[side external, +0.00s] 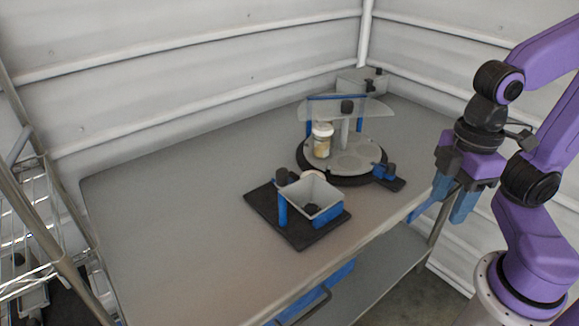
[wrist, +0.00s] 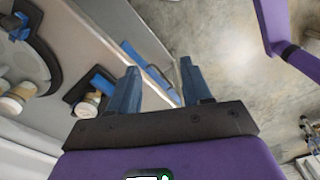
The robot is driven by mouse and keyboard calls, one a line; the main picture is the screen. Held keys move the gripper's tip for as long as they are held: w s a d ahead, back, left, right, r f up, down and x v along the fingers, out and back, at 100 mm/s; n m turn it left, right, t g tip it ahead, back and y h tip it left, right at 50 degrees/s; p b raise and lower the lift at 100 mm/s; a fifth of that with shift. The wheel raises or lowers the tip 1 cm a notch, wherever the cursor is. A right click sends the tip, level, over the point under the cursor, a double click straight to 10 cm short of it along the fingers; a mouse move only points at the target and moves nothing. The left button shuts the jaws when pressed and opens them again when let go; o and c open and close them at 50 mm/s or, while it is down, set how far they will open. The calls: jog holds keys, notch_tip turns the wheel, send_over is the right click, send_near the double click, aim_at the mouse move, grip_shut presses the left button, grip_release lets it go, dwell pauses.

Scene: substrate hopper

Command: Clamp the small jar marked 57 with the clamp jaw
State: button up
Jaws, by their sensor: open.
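A small jar (side external: 322,141) with a white lid and tan contents stands upright on the round turntable (side external: 377,158). A second pale round top (side external: 313,175), perhaps another jar, shows partly behind the grey hopper. In the wrist view, two jars show at the left: one by the turntable (wrist: 17,97) and one by the black base (wrist: 87,106). No number is legible on either. I cannot tell for sure which blue part is the clamp jaw. My gripper (side external: 440,211) is open and empty, right of the table's edge and apart from the jars; its blue fingers also show in the wrist view (wrist: 158,66).
The grey hopper (side external: 311,198) with blue posts stands on a black mat (side external: 262,207). A blue and black fitting (side external: 385,172) sits at the turntable's right edge. A clear shield (side external: 365,108) stands over the turntable. The table's left part (side external: 170,210) is clear. A wire rack is at far left.

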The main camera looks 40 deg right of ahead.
jog(key=w+a+r+m, duration=0.1)
jog(key=w+a+m, duration=0.1)
jog(key=w, duration=0.5)
jog(key=w+a+r+m, duration=0.1)
jog(key=w+a+m, duration=0.1)
jog(key=w, duration=0.6)
jog(key=w+a+r+m, duration=0.1)
jog(key=w+a+m, duration=0.2)
jog(key=w, duration=0.5)
jog(key=shift+a+r, duration=0.4)
jog(key=shift+a, duration=0.1)
jog(key=w+d+f+m, duration=0.1)
jog(key=w+d+m, duration=0.15)
jog(key=w, duration=0.55)
jog(key=w+d+f+m, duration=0.2)
jog(key=w+m, duration=0.1)
jog(key=w, duration=0.5)
notch_tip(320, 180, down, 12)
jog(key=shift+s+r, duration=0.1)
jog(key=shift+r, duration=0.1)
jog(key=shift+f, duration=0.25)
jog(key=shift+w, duration=0.55)
jog(key=shift+w+f, duration=0.25)
jog(key=shift+f, duration=0.65)
jog(key=shift+w+f, duration=0.25)
jog(key=shift+f, duration=1.35)
